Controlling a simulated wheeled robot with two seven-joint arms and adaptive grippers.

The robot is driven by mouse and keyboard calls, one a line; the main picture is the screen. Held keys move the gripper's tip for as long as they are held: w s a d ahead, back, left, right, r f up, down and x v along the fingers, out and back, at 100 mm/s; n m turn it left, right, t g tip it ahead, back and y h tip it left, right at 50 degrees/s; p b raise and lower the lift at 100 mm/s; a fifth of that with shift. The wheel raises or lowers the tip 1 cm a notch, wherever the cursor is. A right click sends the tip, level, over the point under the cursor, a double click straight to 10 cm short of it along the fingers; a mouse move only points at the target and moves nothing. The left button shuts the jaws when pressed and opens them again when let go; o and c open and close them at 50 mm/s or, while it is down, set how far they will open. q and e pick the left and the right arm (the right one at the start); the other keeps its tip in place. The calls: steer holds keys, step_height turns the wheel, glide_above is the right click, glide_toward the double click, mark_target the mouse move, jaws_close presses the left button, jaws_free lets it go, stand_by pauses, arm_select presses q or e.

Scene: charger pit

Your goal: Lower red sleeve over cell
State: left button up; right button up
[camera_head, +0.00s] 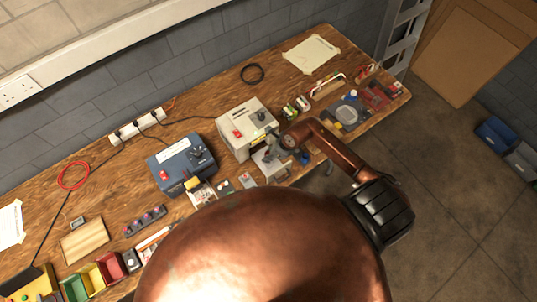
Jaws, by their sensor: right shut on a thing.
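My right arm comes in from the lower right and reaches over the workbench. My right gripper (275,146) points down at the front of a beige box-shaped device (247,128). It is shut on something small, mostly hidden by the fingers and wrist. The red sleeve is too small and covered to make out clearly. A pale block-like fixture (270,165) lies just below the gripper, with a small yellow part by it. I cannot make out the cell or whether the sleeve touches it. My left gripper is not in view.
A blue box-shaped device (181,164) stands left of the beige one on the wooden bench (105,180). Red and green bins (110,267) stand at lower left. My copper-coloured body hides the bench front.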

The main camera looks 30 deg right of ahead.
steer(key=shift+f+b, duration=1.45)
steer(key=shift+f, duration=0.5)
steer(key=o, duration=0.8)
steer(key=shift+c, duration=0.2)
steer(key=shift+r, duration=0.15)
steer(key=shift+r+p, duration=2.7)
steer(key=shift+r, duration=0.75)
steer(key=shift+a, duration=0.1)
